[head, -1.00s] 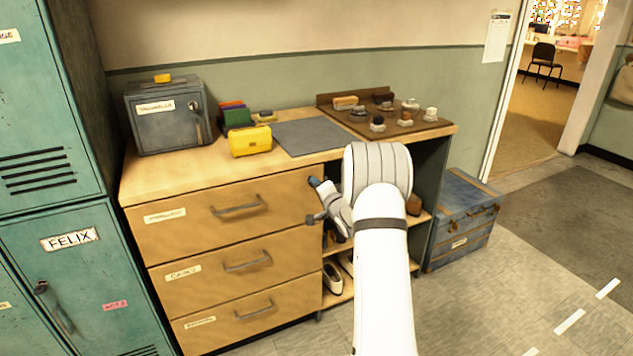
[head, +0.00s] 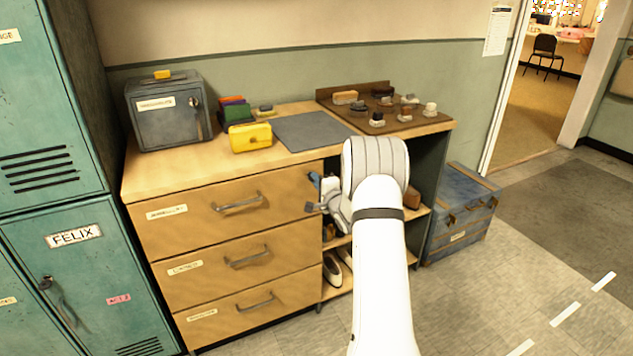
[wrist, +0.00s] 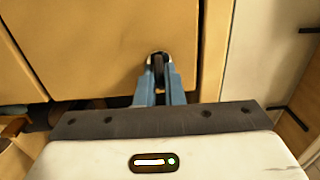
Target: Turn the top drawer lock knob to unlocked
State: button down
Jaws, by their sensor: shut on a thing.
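The top drawer (head: 285,187) is the uppermost of three wooden drawers and is closed. Its lock knob (wrist: 158,63) shows in the wrist view as a small dark piece near the edge of the drawer front. My gripper (wrist: 157,66) has its blue fingers shut on the knob from both sides. The fingers hide much of the knob, so its exact turn is hard to read. In the head view my gripper (head: 314,180) is at the right end of the top drawer front, and the knob is hidden there.
The drawer handle (head: 238,203) is left of my gripper. Open shelves with shoes (head: 333,270) lie below and right. On the top stand a grey metal box (head: 168,125), a yellow case (head: 250,138) and a brown board (head: 430,123) with small items. A blue trunk (head: 465,215) stands right.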

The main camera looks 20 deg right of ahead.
jog(key=c, duration=1.5)
grip_release()
jog(key=shift+c, duration=0.2)
jog(key=s, duration=0.8)
jog(key=shift+d, duration=0.15)
jog(key=shift+w, duration=0.1)
